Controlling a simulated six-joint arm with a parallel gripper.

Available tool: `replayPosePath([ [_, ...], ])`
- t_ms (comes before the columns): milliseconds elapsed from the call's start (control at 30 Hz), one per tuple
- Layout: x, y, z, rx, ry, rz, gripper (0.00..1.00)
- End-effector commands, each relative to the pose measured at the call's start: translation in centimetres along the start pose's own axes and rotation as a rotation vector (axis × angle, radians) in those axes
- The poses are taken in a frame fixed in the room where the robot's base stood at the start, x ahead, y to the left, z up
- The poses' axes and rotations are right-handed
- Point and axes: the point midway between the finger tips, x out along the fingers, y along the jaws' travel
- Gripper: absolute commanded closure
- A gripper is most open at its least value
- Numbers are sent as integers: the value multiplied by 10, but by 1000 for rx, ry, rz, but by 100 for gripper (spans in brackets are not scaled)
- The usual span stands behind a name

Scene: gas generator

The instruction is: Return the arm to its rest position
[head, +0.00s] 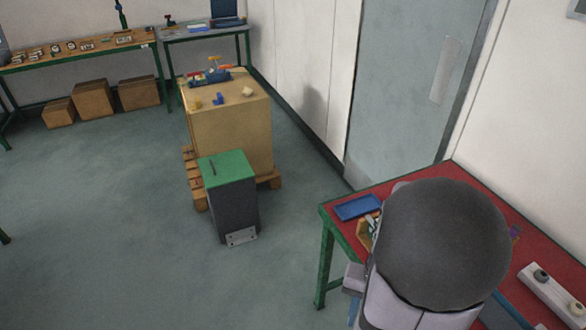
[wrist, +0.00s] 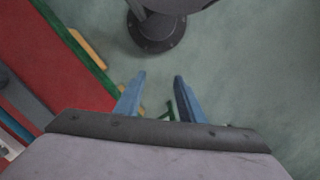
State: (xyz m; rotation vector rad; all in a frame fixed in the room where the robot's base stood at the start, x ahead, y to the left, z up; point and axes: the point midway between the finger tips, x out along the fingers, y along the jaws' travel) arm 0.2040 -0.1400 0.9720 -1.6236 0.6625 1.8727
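My gripper (wrist: 159,76) shows in the wrist view with two blue fingers. They stand apart with a gap between them. No object shows held between the fingertips, and grey-green floor lies beyond them. A small green piece shows low between the fingers; I cannot tell what it is. In the head view my arm's large grey rounded link fills the lower right, in front of the red-topped table (head: 335,213). It hides much of that table, and the gripper is mostly hidden there.
The red-topped table carries a blue tray (head: 357,207) and a pale block with round knobs (head: 549,289). A green-topped dark bin (head: 230,205) stands before a wooden crate (head: 230,130) on a pallet. A workbench (head: 85,50) is at the back left. Open floor lies left.

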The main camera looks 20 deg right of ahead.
Motion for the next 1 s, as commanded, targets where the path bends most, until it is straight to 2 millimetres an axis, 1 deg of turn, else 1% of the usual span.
replayPosePath([
  [33, -4, -17, 0, -82, 18, 11, 64],
  [167, -12, -55, 5, -269, 58, 30, 64],
  [300, -20, -95, 14, -460, 101, 42, 64],
  [400, -24, -118, 23, -575, 123, 45, 64],
  [500, -26, -135, 33, -664, 135, 48, 64],
  [600, -25, -146, 41, -725, 138, 51, 64],
  [700, -24, -152, 46, -759, 137, 53, 64],
  [1000, -24, -153, 48, -770, 136, 54, 64],
])
